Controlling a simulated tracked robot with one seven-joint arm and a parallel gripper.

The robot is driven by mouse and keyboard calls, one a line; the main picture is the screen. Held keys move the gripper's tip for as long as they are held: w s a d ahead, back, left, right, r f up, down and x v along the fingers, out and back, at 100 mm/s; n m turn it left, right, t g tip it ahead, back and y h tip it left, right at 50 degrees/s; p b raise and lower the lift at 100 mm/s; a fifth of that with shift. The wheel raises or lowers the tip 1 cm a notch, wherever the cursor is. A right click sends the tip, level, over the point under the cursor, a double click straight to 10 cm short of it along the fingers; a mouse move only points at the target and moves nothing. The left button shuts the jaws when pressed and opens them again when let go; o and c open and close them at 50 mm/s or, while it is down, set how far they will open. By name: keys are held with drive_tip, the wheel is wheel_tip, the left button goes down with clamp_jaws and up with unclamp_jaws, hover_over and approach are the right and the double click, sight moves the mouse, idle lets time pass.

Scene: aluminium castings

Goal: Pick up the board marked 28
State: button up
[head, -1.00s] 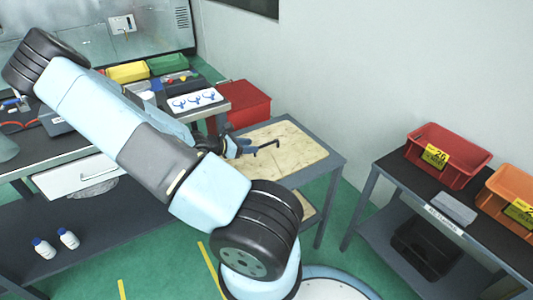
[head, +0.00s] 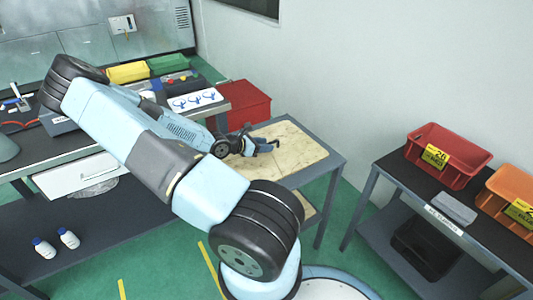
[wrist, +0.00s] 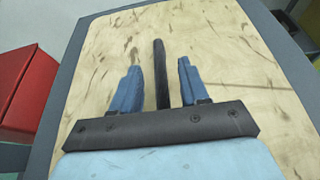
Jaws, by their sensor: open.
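My gripper (head: 271,145) is over the pale, worn wooden top (head: 306,153) of a grey stand. In the wrist view my gripper (wrist: 158,68) has two blue fingers spread apart. A black rod (wrist: 161,75) runs between them; I cannot tell whether it lies on the wood or is held, and the jaws do not close on it. The wooden top (wrist: 225,50) fills most of that view. No number 28 is readable on any board. A white board with blue ring shapes (head: 208,97) lies on the left bench.
A red bin (head: 465,165) with a yellow 26 label and an orange bin (head: 515,190) stand on the right table with a grey block (head: 455,208). A red box (head: 250,100) is behind the stand. White bottles (head: 69,238) stand on the lower shelf at left.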

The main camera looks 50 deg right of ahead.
clamp_jaws()
idle(0.6)
